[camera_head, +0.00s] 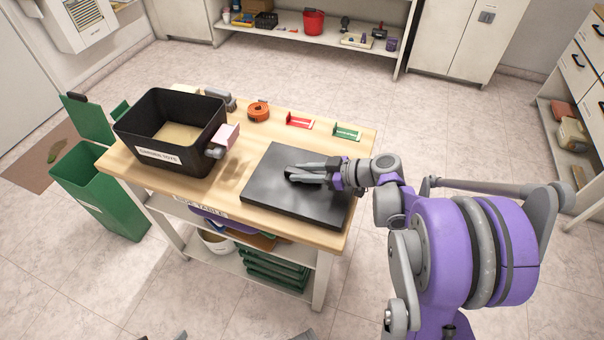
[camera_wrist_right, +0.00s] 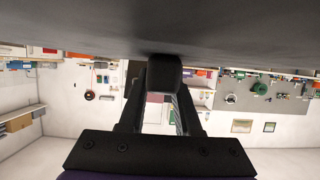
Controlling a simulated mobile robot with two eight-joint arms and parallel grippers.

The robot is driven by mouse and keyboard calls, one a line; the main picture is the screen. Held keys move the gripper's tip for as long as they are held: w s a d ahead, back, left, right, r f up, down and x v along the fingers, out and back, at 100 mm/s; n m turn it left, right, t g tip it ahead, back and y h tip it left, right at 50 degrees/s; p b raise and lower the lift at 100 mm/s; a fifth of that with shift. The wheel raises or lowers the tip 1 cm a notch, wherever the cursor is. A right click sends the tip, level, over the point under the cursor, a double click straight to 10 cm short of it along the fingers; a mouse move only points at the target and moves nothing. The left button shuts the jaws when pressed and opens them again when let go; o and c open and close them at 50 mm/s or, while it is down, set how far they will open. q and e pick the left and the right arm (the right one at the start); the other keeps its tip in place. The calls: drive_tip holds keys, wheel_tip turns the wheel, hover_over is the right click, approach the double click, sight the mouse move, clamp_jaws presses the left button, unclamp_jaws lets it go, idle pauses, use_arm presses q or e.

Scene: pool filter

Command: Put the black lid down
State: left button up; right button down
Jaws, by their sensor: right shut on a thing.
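The black lid (camera_head: 290,205) is a flat dark rectangular slab over the right front part of the wooden table. My right gripper (camera_head: 303,174) is shut on the lid's handle, and the dark handle (camera_wrist_right: 163,72) shows between the fingers in the right wrist view. The lid's dark face (camera_wrist_right: 80,30) fills the top of that view. The lid looks level and very close to the tabletop; I cannot tell whether it touches. My left gripper does not show clearly; only unclear grey bits appear at the bottom edge of the head view.
An open black bin (camera_head: 165,152) with a white label stands on the table's left (camera_head: 120,168). A pink-and-grey object (camera_head: 222,138), an orange roll (camera_head: 258,110), a red holder (camera_head: 299,122) and a green holder (camera_head: 346,132) are nearby. A green bin (camera_head: 105,195) stands left of the table.

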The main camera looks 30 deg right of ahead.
drive_tip(key=shift+f, duration=0.25)
drive_tip(key=c, duration=0.6)
unclamp_jaws()
drive_tip(key=shift+r, duration=0.1)
drive_tip(key=shift+s+d+r, duration=0.15)
drive_tip(key=p+v, duration=0.1)
drive_tip(key=v, duration=1)
drive_tip(key=shift+s+d, duration=0.2)
drive_tip(key=shift+s, duration=0.05)
